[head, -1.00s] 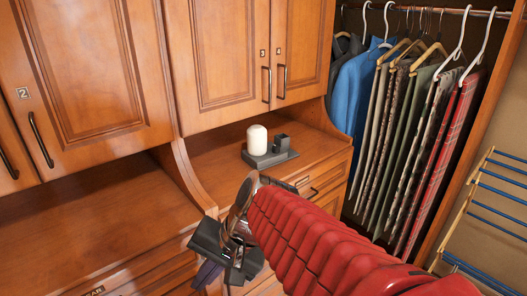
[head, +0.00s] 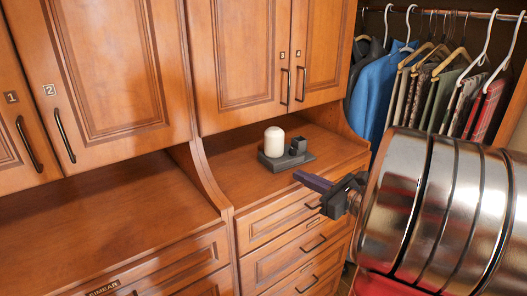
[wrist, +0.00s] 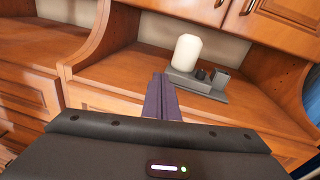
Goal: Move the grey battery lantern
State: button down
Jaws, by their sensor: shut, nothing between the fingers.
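A white rounded cylinder (head: 275,142) stands on a dark grey base (head: 301,161) on the right counter. A small dark block (head: 298,146) is on the same base. I take this grey unit with the white cylinder for the lantern, but cannot be sure. In the wrist view the white cylinder (wrist: 186,52), the base (wrist: 205,91) and its small dark parts lie just beyond my fingers. My gripper (head: 302,178) is shut and empty, with its purple fingers in front of the counter's edge. The fingertips (wrist: 160,78) point toward the base, apart from it.
The right counter (head: 240,155) is otherwise bare, with drawers (head: 315,240) below and closed cabinet doors (head: 240,60) above. A curved wooden divider (head: 200,170) separates it from the empty left counter (head: 110,225). Hanging clothes (head: 385,85) fill the closet at right.

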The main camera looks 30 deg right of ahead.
jog(key=d, duration=0.1)
jog(key=s+d+m+h, duration=0.1)
jog(key=d, duration=0.1)
jog(key=d+m+t+h, duration=0.1)
jog(key=shift+s+d+r, duration=0.15)
jog(key=shift+s+d, duration=0.2)
jog(key=shift+d, duration=0.05)
jog(key=shift+w, duration=0.1)
send_near(281, 149)
jog(key=w, duration=0.6)
jog(key=shift+w+a, duration=0.15)
jog(key=shift+w, duration=0.1)
jog(key=w, duration=1.4)
jog(key=shift+w+a, duration=0.1)
jog(key=shift+a, duration=0.05)
